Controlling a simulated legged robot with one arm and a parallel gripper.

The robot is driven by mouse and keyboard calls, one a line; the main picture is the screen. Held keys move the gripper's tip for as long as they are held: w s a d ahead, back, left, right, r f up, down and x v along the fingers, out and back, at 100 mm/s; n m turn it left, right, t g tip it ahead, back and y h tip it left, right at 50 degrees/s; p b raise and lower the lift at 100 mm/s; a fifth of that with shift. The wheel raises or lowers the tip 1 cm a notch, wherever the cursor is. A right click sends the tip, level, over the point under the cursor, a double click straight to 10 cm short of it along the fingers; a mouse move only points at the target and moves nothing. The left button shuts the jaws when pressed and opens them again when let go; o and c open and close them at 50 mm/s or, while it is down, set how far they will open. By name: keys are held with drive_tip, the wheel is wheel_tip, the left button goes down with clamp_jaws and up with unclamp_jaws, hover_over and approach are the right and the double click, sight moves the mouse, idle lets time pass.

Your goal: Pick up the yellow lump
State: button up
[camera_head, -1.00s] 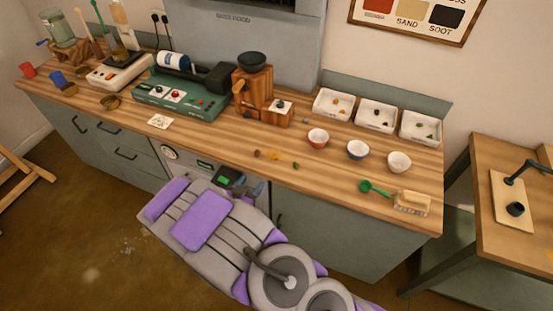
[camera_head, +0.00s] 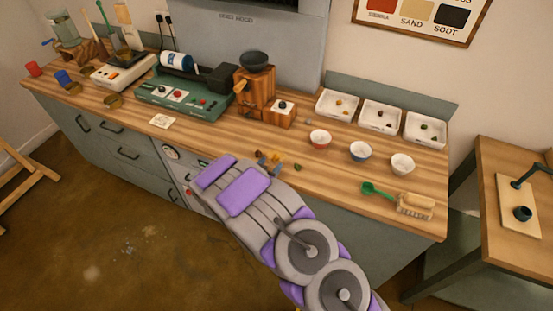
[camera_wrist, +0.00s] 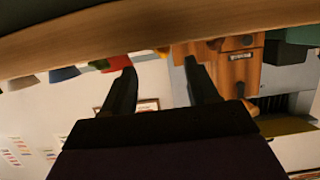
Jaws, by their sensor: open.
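The yellow lump (camera_head: 276,155) lies near the front edge of the wooden counter, partly hidden by my gripper (camera_head: 269,162) in the head view. A brown lump lies just left of it and a green lump (camera_head: 297,167) to its right. My gripper is at the counter's front edge, right by the yellow lump. In the wrist view, which is upside down, the jaws (camera_wrist: 160,72) are open with nothing held.
A wooden grinder (camera_head: 254,92) stands behind the lumps. A green scoop (camera_head: 376,190) and a brush (camera_head: 415,204) lie at the right front. The counter (camera_head: 215,138) left of the lumps is clear.

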sight(274, 162)
drive_tip(key=x, duration=0.2)
drive_tip(key=b+x, duration=0.1)
drive_tip(key=x, duration=0.1)
drive_tip(key=shift+w+a+f, duration=0.1)
drive_tip(key=shift+a, duration=0.25)
drive_tip(key=shift+w, duration=0.25)
drive_tip(key=shift+w+d, duration=0.1)
drive_tip(key=shift+d, duration=0.3)
drive_tip(key=shift+a, duration=0.25)
drive_tip(key=c, duration=0.8)
drive_tip(key=shift+d, duration=0.15)
clamp_jaws()
